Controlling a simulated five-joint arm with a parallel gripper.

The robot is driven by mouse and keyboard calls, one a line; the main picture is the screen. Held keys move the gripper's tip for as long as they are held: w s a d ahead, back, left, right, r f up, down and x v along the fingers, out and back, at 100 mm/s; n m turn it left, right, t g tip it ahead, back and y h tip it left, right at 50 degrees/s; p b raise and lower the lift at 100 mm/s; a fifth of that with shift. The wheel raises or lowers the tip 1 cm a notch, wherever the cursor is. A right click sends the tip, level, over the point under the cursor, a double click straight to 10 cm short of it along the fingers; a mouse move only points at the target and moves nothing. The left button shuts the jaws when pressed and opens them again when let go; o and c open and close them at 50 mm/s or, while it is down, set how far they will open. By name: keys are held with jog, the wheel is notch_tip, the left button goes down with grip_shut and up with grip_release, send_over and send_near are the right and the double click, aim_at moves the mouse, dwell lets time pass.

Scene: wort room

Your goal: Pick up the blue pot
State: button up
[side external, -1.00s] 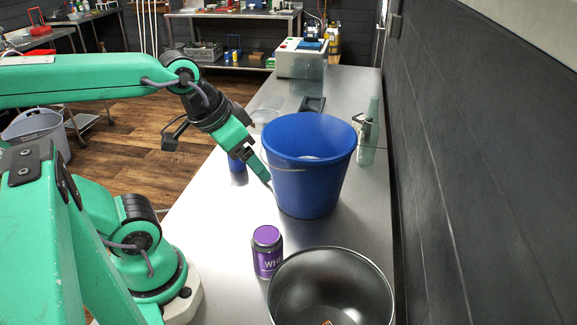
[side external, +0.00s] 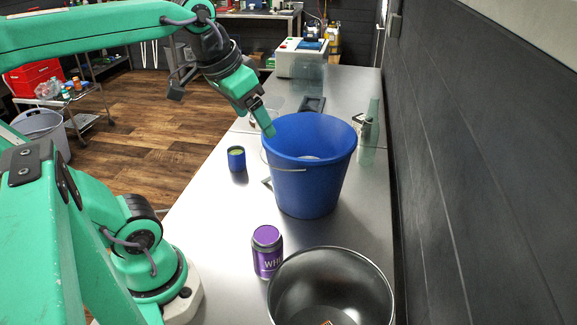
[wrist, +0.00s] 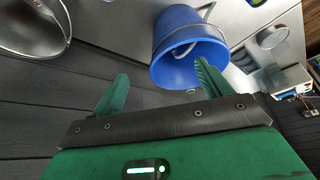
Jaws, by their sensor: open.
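I cannot tell for sure which of the two the task names. My gripper (side external: 268,129) is open and empty, raised at the left rim of the bucket and above the small pot. In the wrist view the bucket (wrist: 188,40) shows beyond and between my spread fingers (wrist: 160,86).
A purple labelled jar (side external: 267,251) and a shiny metal bowl (side external: 290,290) stand at the near end. A clear bottle (side external: 369,130) stands behind the bucket by the dark wall (side external: 480,180). A white machine (side external: 300,62) is at the far end. Bench left of the jar is clear.

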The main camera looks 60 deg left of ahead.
jog(key=w+a+r+n+g, duration=0.1)
jog(key=w+a+r+g, duration=0.1)
jog(key=w+a, duration=0.35)
jog(key=n+g, duration=0.3)
jog(key=n, duration=0.1)
send_over(237, 158)
jog(key=a, duration=0.3)
notch_tip(237, 158, down, 24)
jog(key=shift+w+d+f+h, duration=0.2)
jog(key=shift+w+f+h, duration=0.15)
jog(key=shift+f, duration=0.35)
jog(key=shift+f, duration=0.1)
jog(key=shift+w+f, duration=0.1)
jog(key=shift+f, duration=3.65)
jog(key=c, duration=1.2)
